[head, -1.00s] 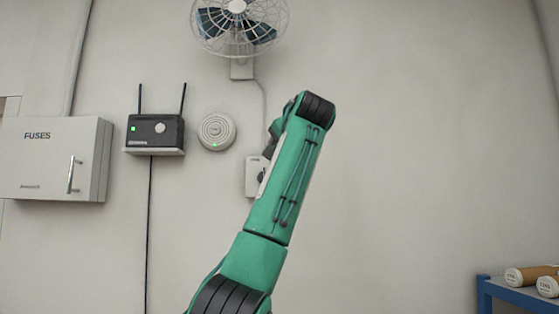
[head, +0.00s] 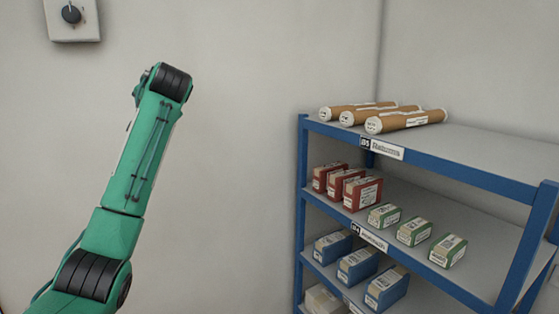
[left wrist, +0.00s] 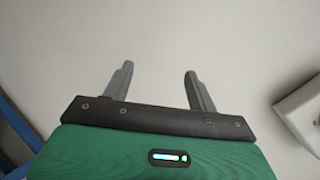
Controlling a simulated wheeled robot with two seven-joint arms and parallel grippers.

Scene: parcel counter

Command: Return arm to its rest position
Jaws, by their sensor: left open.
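My left arm (head: 140,165) is green with black joints and rises from the lower left in the head view, in front of the pale wall. Its bend is at the top, and its gripper is hidden from the head view. In the left wrist view my left gripper (left wrist: 159,72) shows two grey fingers wide apart, with nothing between them but the plain pale surface beyond. My right gripper is in neither view.
A blue-framed shelf rack (head: 301,200) stands at the right. It holds cardboard tubes (head: 405,121) on top, red (head: 363,193) and green boxes (head: 448,250) in the middle, and blue boxes (head: 386,288) below. A dial box (head: 72,17) hangs upper left. Wall between is bare.

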